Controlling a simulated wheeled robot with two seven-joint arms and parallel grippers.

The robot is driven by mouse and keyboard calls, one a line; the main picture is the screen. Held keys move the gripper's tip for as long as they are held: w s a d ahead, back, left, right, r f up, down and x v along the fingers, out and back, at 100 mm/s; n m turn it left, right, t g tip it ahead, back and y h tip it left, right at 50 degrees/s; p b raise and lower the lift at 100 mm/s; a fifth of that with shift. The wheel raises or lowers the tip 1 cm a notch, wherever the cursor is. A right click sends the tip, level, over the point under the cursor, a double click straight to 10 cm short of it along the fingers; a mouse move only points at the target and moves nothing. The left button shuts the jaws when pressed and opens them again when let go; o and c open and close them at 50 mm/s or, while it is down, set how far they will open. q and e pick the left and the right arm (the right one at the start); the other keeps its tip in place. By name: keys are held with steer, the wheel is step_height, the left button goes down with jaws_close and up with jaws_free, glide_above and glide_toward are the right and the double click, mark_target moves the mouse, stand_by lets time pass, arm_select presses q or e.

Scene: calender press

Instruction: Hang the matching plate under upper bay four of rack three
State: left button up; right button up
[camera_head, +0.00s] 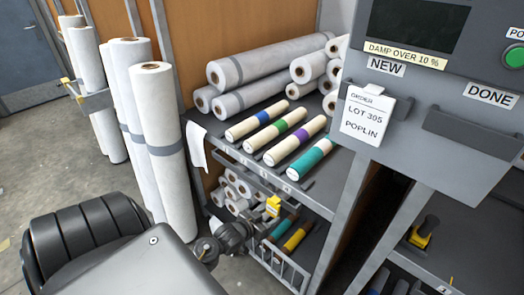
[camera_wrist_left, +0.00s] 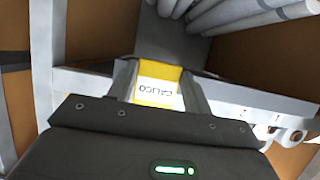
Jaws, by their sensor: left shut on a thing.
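My left gripper (camera_head: 262,216) is shut on a yellow plate (camera_head: 273,206) in front of the rack, between its upper and lower shelves. In the left wrist view the plate (camera_wrist_left: 158,84) sits between the fingers; its white label appears upside down and seems to read CALICO. The rack's upper shelf (camera_head: 229,153) bears banded rolls: blue (camera_head: 257,120), green (camera_head: 275,134), purple (camera_head: 291,144) and teal (camera_head: 310,161). Small bay numbers on the shelf's front edge are hard to read. My right gripper is not in view.
Large white rolls (camera_head: 165,150) stand left of the rack. The lower shelf holds a yellow roll (camera_head: 298,236) and a teal one, above a wire front. A grey console (camera_head: 425,150) at the right carries a card (camera_head: 366,115) reading LOT 305 POPLIN.

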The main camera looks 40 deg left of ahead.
mark_target(271, 214)
arm_select(q)
steer(key=shift+w+f+b, duration=0.1)
steer(key=shift+w+b, duration=0.9)
steer(key=shift+w, duration=0.85)
steer(key=shift+f+b, duration=0.4)
steer(key=shift+f, duration=0.4)
steer(key=o, duration=1.2)
steer(key=shift+s, duration=0.1)
steer(key=b+v, duration=0.1)
steer(key=v, duration=0.9)
steer(key=shift+s+r, duration=0.2)
steer(key=shift+s, duration=0.05)
